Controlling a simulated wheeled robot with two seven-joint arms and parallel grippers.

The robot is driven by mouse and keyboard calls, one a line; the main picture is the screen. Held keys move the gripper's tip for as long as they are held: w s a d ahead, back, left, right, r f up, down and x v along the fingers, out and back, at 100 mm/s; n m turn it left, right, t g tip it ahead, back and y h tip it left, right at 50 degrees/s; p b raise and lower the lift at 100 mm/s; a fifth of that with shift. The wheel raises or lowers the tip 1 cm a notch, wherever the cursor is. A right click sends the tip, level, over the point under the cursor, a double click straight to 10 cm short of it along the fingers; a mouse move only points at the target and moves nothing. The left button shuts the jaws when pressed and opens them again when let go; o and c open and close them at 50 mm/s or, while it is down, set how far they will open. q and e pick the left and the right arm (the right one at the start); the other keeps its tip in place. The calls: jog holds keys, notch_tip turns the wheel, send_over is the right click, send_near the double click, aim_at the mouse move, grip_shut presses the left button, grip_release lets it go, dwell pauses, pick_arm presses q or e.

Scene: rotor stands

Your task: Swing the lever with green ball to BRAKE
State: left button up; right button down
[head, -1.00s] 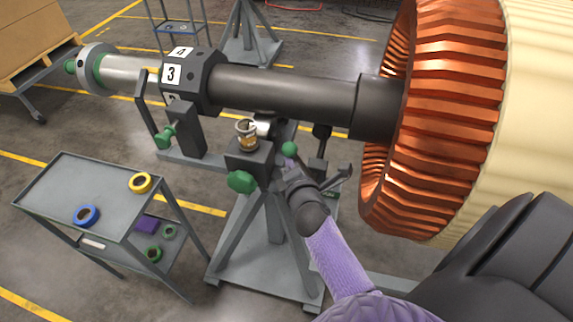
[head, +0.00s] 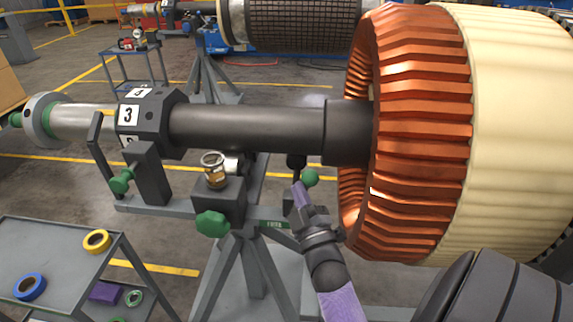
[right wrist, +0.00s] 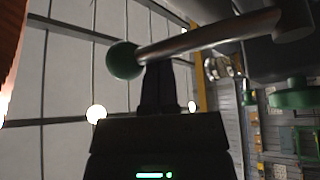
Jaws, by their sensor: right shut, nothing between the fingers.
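The green ball (head: 310,178) is on the end of a lever at the stand, under the dark shaft and left of the copper rotor end. In the right wrist view the ball (right wrist: 124,60) is large, and its grey lever rod (right wrist: 210,36) runs right to a pivot. My right gripper (head: 299,190) is shut and empty, just left of the ball in the head view. In the right wrist view its fingers (right wrist: 160,78) are close beside the ball and below the rod; contact is unclear. A small green label (head: 274,224) on the stand is too small to read. My left gripper is not in view.
The copper-and-cream rotor (head: 420,130) fills the right side, close to my right arm. A green knob (head: 212,223) and a brass-coloured fitting (head: 214,170) are left of the gripper. A grey cart (head: 50,262) with tape rolls stands at lower left.

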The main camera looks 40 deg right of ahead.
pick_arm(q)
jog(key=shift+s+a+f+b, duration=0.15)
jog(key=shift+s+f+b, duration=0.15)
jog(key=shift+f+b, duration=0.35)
pick_arm(e)
jog(key=shift+s+d+f+m+h, duration=0.25)
jog(key=shift+s+d+m+h, duration=0.25)
jog(key=shift+m, duration=0.35)
jog(key=shift+s+d+f+m+h, duration=0.2)
jog(key=shift+s+d+m+h, duration=0.2)
jog(key=shift+s+m+h, duration=0.35)
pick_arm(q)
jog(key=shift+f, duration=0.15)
pick_arm(e)
jog(key=shift+w, duration=0.15)
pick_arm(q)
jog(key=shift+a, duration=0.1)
pick_arm(e)
jog(key=shift+w+r, duration=0.1)
